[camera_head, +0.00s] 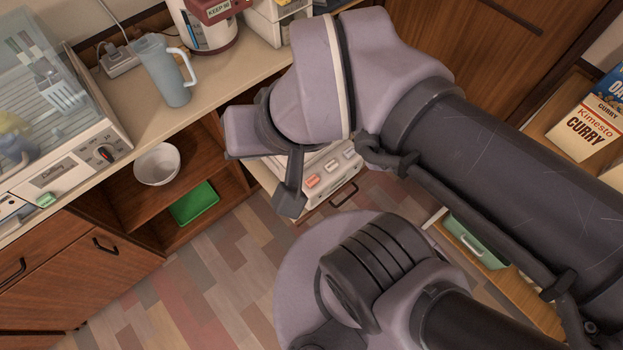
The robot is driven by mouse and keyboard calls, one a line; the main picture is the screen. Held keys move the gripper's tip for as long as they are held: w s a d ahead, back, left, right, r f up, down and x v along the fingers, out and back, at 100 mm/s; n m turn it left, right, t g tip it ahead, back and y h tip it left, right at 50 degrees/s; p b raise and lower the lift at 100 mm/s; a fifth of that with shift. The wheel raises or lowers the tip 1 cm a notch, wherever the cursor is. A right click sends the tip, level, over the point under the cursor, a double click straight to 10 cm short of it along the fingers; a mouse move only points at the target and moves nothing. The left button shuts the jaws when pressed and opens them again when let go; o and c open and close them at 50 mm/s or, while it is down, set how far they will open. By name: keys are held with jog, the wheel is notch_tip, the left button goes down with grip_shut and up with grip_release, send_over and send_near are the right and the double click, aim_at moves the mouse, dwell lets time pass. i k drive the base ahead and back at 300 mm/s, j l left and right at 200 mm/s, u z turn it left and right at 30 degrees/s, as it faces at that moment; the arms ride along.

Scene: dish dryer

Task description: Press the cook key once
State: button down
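A light-coloured appliance (340,187) sits low on a pull-out shelf, right of the open cabinet. Its sloped front has a row of keys: an orange key (312,181) at the left and paler keys (340,161) to its right. The lettering is too small to read, so I cannot tell for sure which is the cook key. My gripper (291,200) shows as a dark finger pointing down, just left of the orange key in the picture. I cannot tell whether it touches the appliance. My arm hides the appliance's upper part.
A dish dryer (100,140) and a blue-grey tumbler (165,72) stand on the counter. A white bowl (157,164) and green tray (195,203) are in the open cabinet below. Curry boxes (592,125) are on the right shelf. The floor (215,290) is clear at lower left.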

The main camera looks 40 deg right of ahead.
aim_at(310, 182)
jog(key=j+z, duration=0.2)
jog(key=z, duration=0.15)
jog(key=k+j+z, duration=0.15)
jog(key=z, duration=0.2)
jog(key=k+j+z, duration=0.1)
jog(key=z, duration=0.25)
